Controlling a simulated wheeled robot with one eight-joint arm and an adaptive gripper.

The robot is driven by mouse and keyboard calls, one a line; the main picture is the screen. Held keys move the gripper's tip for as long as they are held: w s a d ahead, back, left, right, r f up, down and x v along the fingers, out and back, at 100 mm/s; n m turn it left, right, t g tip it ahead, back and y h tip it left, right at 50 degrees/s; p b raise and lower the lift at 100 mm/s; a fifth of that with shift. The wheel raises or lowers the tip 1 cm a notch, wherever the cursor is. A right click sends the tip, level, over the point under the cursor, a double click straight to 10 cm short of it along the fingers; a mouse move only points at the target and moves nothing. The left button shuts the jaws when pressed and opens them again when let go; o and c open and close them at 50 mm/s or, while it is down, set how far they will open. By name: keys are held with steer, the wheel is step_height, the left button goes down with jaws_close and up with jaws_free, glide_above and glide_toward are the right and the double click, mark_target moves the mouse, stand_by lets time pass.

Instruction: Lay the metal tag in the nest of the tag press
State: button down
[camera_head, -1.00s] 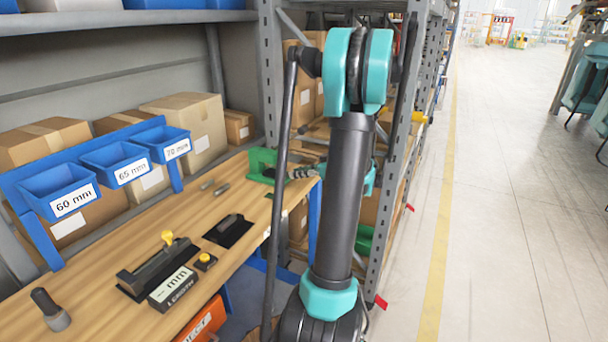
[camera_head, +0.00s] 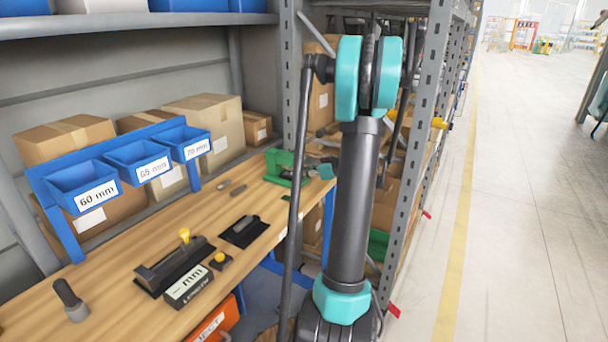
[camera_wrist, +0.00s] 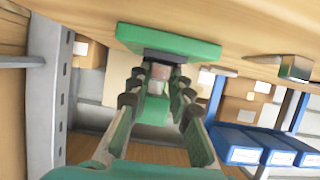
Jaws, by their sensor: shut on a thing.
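The green tag press (camera_head: 284,168) stands at the far right end of the wooden bench. In the wrist view, which shows the bench tilted overhead, its green base (camera_wrist: 170,42) and a dark block lie straight ahead of my gripper. My gripper (camera_wrist: 160,77) reaches to the press, its fingers on either side of a small greyish-pink piece, seemingly the metal tag (camera_wrist: 160,71). Whether the tag touches the nest cannot be told; the nest is not clearly visible. In the head view my gripper is small and partly hidden behind my arm.
Blue bins marked 60 mm (camera_head: 82,188), 65 mm (camera_head: 138,162) and 70 mm (camera_head: 186,145) hang at the bench's back. A black gauge (camera_head: 175,266) with a display box (camera_head: 188,287) and a dark handled tool (camera_head: 70,300) stand nearer. A shelf upright (camera_head: 430,120) is close right of my arm.

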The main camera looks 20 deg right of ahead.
steer(key=c, duration=1.3)
jaws_free()
